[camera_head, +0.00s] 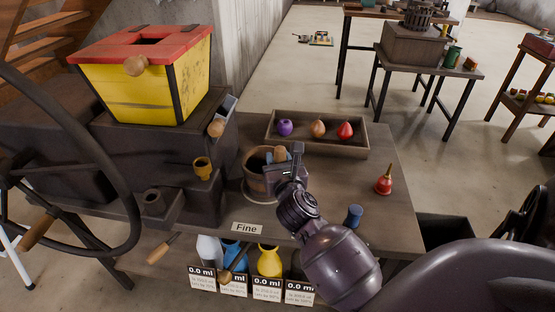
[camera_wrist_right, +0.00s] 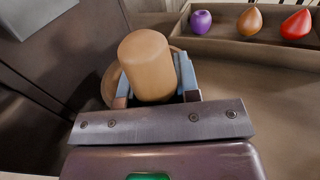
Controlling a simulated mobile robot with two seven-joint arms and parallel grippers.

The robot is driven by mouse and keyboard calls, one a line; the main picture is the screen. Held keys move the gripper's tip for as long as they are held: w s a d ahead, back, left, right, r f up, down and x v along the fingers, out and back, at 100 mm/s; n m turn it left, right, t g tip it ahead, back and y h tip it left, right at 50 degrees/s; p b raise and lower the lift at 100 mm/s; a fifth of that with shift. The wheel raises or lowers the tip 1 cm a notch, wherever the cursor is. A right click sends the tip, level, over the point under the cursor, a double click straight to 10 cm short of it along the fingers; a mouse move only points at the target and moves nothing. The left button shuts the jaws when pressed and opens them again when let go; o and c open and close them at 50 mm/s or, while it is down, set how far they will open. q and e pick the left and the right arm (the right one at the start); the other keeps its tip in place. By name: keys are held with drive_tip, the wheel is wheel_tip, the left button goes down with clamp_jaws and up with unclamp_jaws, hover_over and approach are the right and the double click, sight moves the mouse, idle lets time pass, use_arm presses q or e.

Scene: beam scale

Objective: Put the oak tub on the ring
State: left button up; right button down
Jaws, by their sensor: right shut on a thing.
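The oak tub (camera_head: 257,183) is a round brown vessel with a dark open top, in the middle of the workbench in the head view. A tan wooden handle (camera_head: 280,154) stands at its right side. My right gripper (camera_head: 284,165) is shut on this handle, which fills the space between the fingers in the wrist view (camera_wrist_right: 150,65). A pale curved edge, seemingly the ring (camera_head: 249,197), shows around the tub's base. I cannot tell whether the tub rests on it or hangs just above. The wrist view shows part of the tub's rim behind the handle. My left gripper is not in view.
A wooden tray (camera_head: 318,149) with purple, tan and red pieces lies behind the tub. A yellow hopper with a red top (camera_head: 150,80) stands at the left. A red bell (camera_head: 384,181) and a blue piece (camera_head: 353,216) are at the right. A "Fine" sign (camera_head: 247,228) is in front.

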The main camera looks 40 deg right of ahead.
drive_tip(key=c, duration=0.9)
unclamp_jaws()
drive_tip(key=shift+c, duration=0.2)
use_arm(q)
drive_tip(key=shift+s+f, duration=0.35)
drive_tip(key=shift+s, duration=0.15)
use_arm(e)
drive_tip(key=shift+o, duration=0.5)
drive_tip(key=shift+s+r, duration=0.1)
drive_tip(key=shift+r, duration=0.05)
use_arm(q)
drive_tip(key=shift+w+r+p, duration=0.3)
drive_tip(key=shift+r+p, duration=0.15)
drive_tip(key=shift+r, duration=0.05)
use_arm(e)
drive_tip(key=v, duration=1.2)
drive_tip(key=s+a+f+n+t+y, duration=0.1)
drive_tip(key=s+a+f+n+y, duration=0.25)
drive_tip(key=n, duration=1.05)
drive_tip(key=s+a+f+n+y, duration=0.3)
drive_tip(key=s+n+y, duration=0.15)
drive_tip(key=n, duration=0.85)
drive_tip(key=s+d+f+n+g, duration=0.1)
drive_tip(key=s+f+n+g, duration=0.6)
drive_tip(key=s+f+n, duration=0.4)
drive_tip(key=n, duration=0.5)
drive_tip(key=shift+s+f, duration=0.3)
drive_tip(key=shift+s, duration=0.05)
